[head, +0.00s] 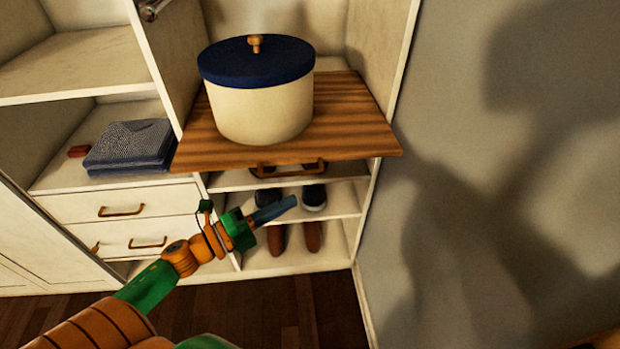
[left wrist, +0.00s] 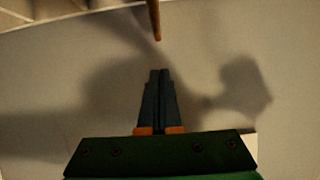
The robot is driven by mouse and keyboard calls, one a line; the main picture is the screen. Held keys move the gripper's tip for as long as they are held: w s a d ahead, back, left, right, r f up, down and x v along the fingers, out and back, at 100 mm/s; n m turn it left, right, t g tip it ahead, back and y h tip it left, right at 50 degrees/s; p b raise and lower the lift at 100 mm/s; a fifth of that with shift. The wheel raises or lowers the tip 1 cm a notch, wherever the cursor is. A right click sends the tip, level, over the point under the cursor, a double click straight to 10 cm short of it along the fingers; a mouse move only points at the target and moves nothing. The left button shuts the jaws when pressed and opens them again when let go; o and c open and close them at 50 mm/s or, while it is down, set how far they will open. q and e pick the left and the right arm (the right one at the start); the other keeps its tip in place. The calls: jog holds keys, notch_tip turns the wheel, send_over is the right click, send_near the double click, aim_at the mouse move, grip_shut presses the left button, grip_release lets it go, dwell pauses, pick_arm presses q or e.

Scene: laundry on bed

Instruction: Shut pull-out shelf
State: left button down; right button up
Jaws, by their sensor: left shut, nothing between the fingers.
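The wooden pull-out shelf (head: 345,118) juts out of the white cabinet at the upper middle of the head view. A cream round box (head: 262,110) with a dark blue lid (head: 256,62) stands on it. A bronze handle (head: 289,168) shows just under the shelf's front edge. My left gripper (head: 292,203) is shut and empty, below and in front of the shelf, apart from it. In the left wrist view its closed fingers (left wrist: 157,100) point at a pale wall, and a thin brown edge (left wrist: 154,18), perhaps the shelf, shows above them. My right gripper is not in view.
Shoes (head: 313,197) stand on the lower shelves behind my left gripper. Folded blue cloth (head: 130,145) lies in the left compartment above two drawers (head: 125,211). A grey wall (head: 480,150) bounds the right side. The dark wood floor (head: 300,310) in front is clear.

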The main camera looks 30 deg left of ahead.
pick_arm(q)
jog(key=w+d, duration=0.1)
jog(key=w, duration=0.7)
jog(key=shift+p, duration=0.4)
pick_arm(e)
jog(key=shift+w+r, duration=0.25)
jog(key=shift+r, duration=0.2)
pick_arm(q)
jog(key=shift+d, duration=0.1)
jog(key=shift+r, duration=0.1)
